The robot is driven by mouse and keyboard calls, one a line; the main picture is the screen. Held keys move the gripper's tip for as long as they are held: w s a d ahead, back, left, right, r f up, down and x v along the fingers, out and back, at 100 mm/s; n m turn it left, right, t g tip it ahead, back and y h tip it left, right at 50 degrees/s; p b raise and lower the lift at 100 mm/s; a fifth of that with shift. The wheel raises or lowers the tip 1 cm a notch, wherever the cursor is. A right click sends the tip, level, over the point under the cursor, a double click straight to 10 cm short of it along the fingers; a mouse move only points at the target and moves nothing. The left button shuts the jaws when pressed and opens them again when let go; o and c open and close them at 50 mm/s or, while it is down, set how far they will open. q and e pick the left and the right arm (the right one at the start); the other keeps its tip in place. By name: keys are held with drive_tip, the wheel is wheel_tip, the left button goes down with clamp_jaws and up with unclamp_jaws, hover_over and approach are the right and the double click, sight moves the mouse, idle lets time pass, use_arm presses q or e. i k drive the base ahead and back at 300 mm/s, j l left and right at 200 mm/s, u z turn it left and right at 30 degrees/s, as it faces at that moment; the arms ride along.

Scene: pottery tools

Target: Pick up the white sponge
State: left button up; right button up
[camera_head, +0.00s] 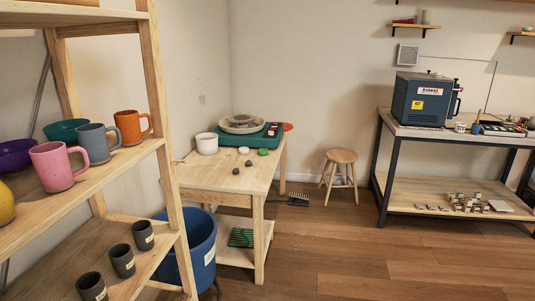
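A small white round item (244,150), possibly the white sponge, lies on the wooden table (215,177) at the left centre. It is too small to tell for sure. A small green item (262,152) lies just right of it. Neither of my grippers is in view.
A teal tray with a pottery wheel (242,124) sits behind these items. Dark lumps (236,171) lie in front. A wooden shelf with mugs (52,165) fills the left. A blue bin (198,250) stands beside the table.

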sight(243, 149)
drive_tip(key=i, duration=1.75)
drive_tip(key=u, duration=0.2)
